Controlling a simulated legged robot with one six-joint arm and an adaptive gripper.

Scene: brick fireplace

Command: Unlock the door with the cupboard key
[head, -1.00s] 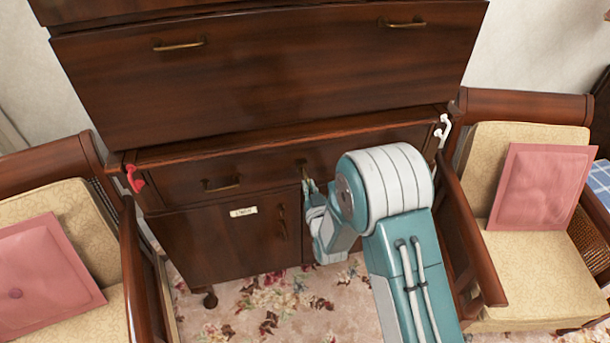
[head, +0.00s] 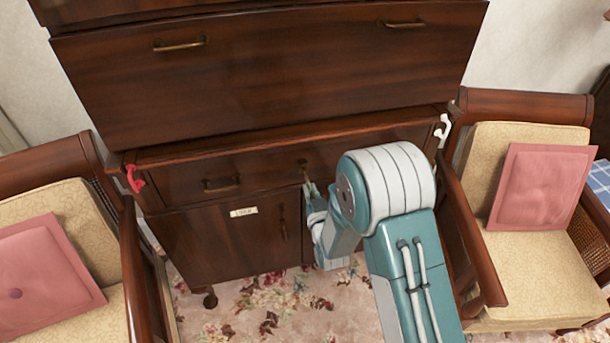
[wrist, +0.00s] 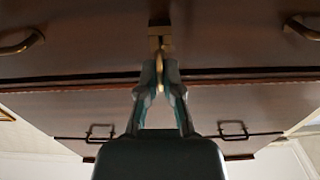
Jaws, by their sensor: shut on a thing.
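My gripper (wrist: 160,75) is shut on a small brass key (wrist: 160,78), which shows as a thin gold piece between the fingertips in the wrist view. A brass fitting (wrist: 159,38) on the dark wood lies just beyond the tips; I cannot tell whether the key is in it. In the head view my gripper (head: 310,190) is at the middle front of the cabinet, just below the drawer's central brass fitting (head: 303,163). The left cupboard door (head: 215,245) is closed, with a small white label and an upright brass handle. My arm hides the right part of the lower front.
The dark cabinet has a large upper drawer (head: 270,85) and a lower drawer (head: 190,184). A red hook (head: 134,178) and a white hook (head: 442,128) hang at its corners. Cushioned armchairs (head: 50,240) (head: 515,260) flank it. Floral carpet (head: 260,308) lies in front.

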